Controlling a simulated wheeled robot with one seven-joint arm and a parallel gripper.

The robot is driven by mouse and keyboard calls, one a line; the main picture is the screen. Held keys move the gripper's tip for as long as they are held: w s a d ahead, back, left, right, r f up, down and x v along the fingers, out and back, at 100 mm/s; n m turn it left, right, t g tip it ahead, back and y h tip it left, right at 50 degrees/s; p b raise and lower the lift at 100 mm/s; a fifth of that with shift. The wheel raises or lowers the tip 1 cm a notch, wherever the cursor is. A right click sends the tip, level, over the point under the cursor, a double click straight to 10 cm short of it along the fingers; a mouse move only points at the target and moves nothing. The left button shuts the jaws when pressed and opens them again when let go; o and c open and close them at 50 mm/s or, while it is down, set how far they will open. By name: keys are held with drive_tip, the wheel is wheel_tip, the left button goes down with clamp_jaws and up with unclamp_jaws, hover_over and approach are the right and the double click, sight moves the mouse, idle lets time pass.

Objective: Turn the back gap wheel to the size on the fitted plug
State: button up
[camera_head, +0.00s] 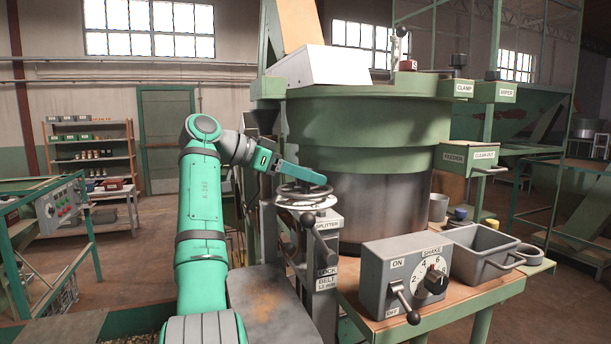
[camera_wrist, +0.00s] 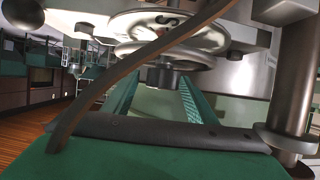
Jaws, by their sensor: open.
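A metal handwheel (camera_head: 303,201) with a pale dial sits on top of the post marked SPLITTER (camera_head: 328,225), left of the big green drum. In the wrist view, two stacked round wheels (camera_wrist: 140,27) show at the top, with a dark mark on the pale upper face; I cannot read the size. I cannot tell which is the back gap wheel. My gripper (camera_head: 317,180) is at the handwheel in the head view. In the wrist view its two green fingers (camera_wrist: 157,80) are apart, with a dark hub between and beyond them; contact is unclear. I cannot make out the fitted plug.
A dark bar (camera_wrist: 125,68) crosses the wrist view close by, and a metal post (camera_wrist: 297,80) stands at right. The LOCK lever (camera_head: 320,245) is below the handwheel. A SHAKE control box (camera_head: 405,280) and a grey bin (camera_head: 482,255) stand on the right bench.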

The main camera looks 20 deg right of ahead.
drive_tip(key=w+v, duration=0.1)
drive_tip(key=v, duration=0.9)
drive_tip(key=shift+s+a, duration=0.35)
drive_tip(key=shift+s, duration=0.1)
